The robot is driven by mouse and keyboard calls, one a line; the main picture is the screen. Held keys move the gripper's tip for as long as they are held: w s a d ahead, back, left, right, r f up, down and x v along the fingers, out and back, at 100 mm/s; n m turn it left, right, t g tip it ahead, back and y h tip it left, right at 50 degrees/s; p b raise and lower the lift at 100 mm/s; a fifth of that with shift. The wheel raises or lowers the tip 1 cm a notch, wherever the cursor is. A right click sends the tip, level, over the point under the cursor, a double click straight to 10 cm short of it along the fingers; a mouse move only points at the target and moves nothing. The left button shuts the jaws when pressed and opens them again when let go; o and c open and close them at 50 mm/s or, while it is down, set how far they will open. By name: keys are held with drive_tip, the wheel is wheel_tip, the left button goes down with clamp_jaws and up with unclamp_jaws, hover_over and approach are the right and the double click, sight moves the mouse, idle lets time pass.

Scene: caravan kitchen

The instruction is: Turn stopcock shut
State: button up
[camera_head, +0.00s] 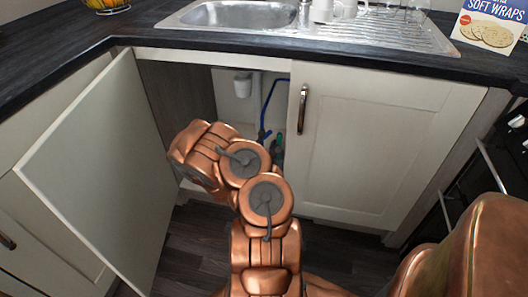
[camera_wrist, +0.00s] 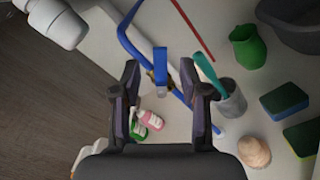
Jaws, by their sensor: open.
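The stopcock shows in the wrist view as a blue lever handle (camera_wrist: 160,66) with a brassy body beneath it, on a blue pipe (camera_wrist: 128,36). My gripper (camera_wrist: 159,77) is open, with one finger on each side of the blue lever. The lever lies between the fingertips in the picture; I cannot tell whether either finger touches it. In the head view my copper arm reaches into the open sink cupboard and hides my gripper. The blue pipe (camera_head: 269,97) shows there beside the arm, while the stopcock is mostly hidden.
In the wrist view, a white drain trap (camera_wrist: 58,22), bottles (camera_wrist: 149,118), a grey cup (camera_wrist: 232,98), a green jug (camera_wrist: 248,45) and sponges (camera_wrist: 284,101) surround the pipe. In the head view, the left door (camera_head: 100,170) stands open and the right door (camera_head: 362,140) is closed.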

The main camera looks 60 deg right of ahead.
drive_tip(key=v, duration=0.6)
drive_tip(key=shift+a, duration=0.1)
drive_tip(key=shift+c, duration=0.2)
